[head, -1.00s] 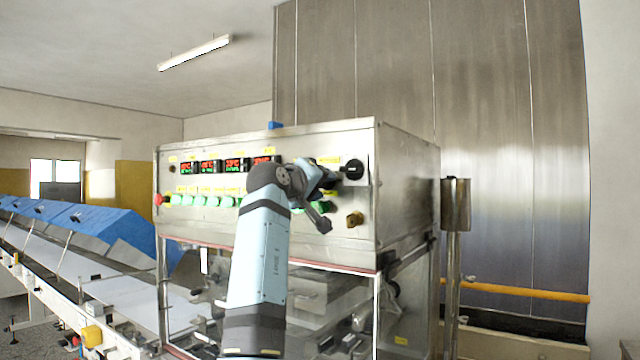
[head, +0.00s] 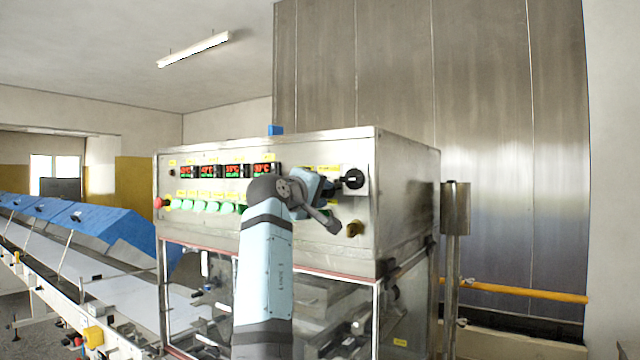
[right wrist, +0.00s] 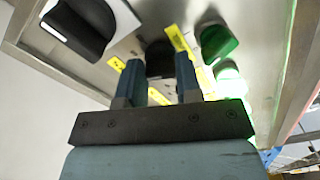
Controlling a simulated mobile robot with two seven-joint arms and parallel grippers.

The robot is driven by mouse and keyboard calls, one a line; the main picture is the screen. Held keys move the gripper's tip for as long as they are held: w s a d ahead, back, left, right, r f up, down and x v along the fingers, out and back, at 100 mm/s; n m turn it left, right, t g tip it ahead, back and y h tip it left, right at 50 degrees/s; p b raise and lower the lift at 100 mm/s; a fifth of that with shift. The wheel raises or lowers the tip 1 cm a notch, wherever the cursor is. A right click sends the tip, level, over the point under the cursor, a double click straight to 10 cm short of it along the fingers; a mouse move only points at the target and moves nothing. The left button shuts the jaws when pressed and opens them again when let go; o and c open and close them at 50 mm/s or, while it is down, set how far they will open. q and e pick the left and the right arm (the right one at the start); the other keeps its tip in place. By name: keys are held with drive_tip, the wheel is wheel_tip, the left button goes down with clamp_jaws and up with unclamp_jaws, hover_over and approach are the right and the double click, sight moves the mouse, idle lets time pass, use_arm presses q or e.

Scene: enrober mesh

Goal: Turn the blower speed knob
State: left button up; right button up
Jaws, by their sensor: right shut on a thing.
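My right gripper (head: 322,187) is at the right part of the steel control panel (head: 225,221). In the right wrist view its two dark blue fingers (right wrist: 161,75) are shut on a small black knob (right wrist: 159,58), one finger on each side. The gripper and wrist hide this knob in the head view. Its label cannot be read, so the picture alone does not name it as the blower speed knob. A larger black rotary switch on a white plate (head: 353,179) is just right of the gripper, apart from it; it also shows in the right wrist view (right wrist: 85,25). My left gripper is not in view.
Several green buttons (head: 199,205) and red displays (head: 208,171) line the panel. A red button (head: 158,203) is at its left end and a brass-coloured fitting (head: 354,228) below the switch. A conveyor with blue covers (head: 115,225) runs left; a steel post (head: 455,210) stands right.

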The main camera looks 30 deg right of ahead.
drive_tip(key=n+p, duration=0.4)
drive_tip(key=shift+r+n, duration=0.1)
drive_tip(key=shift+n, duration=0.2)
idle(0.5)
drive_tip(key=o, duration=0.6)
drive_tip(key=shift+o, duration=0.2)
